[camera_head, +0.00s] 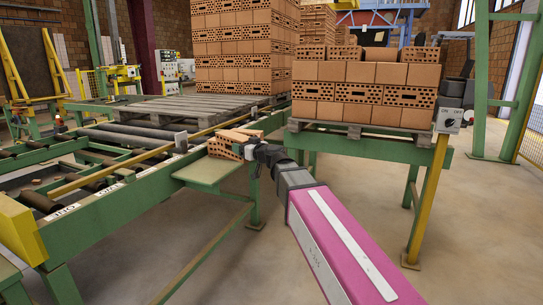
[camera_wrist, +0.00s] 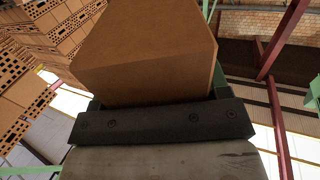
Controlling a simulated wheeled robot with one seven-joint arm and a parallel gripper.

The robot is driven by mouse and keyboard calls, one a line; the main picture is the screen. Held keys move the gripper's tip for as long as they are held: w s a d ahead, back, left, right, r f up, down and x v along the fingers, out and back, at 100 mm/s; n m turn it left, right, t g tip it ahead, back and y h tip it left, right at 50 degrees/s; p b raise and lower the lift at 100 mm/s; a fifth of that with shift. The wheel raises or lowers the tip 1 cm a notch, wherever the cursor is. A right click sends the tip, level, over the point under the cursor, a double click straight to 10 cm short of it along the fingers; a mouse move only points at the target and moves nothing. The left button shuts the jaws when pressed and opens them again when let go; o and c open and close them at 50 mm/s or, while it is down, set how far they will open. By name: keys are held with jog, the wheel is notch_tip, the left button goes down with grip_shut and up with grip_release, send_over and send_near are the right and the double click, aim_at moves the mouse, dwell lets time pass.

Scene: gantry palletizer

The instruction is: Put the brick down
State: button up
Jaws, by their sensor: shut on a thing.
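My gripper (camera_head: 262,153) is shut on a brick and holds it over or at the small green side shelf (camera_head: 205,173) beside the roller conveyor. The held orange-brown brick (camera_wrist: 150,50) fills the upper middle of the wrist view, above the dark gripper bar. In the head view, perforated orange bricks (camera_head: 222,149) show at the gripper, at the shelf's back edge. They overlap in the picture, so I cannot tell which one is held or whether it touches the shelf. The fingertips are partly hidden.
A pallet of stacked bricks (camera_head: 365,92) stands on a green frame (camera_head: 345,144) to the right. The roller conveyor (camera_head: 110,137) runs along the left. The front part of the shelf is bare.

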jog(key=w+d+r+m+t+h, duration=0.1)
jog(key=w+d+m+h, duration=0.2)
jog(key=d, duration=0.7)
jog(key=w+d+r+m+t+h, duration=0.1)
jog(key=d+h, duration=0.4)
jog(key=d, duration=0.5)
jog(key=w+d+r+m+t+h, duration=0.2)
jog(key=w+d+m+t+h, duration=0.1)
jog(key=d, duration=0.8)
jog(key=shift+w+m+h, duration=0.9)
jog(key=shift+m+h, duration=0.1)
jog(key=shift+m, duration=0.1)
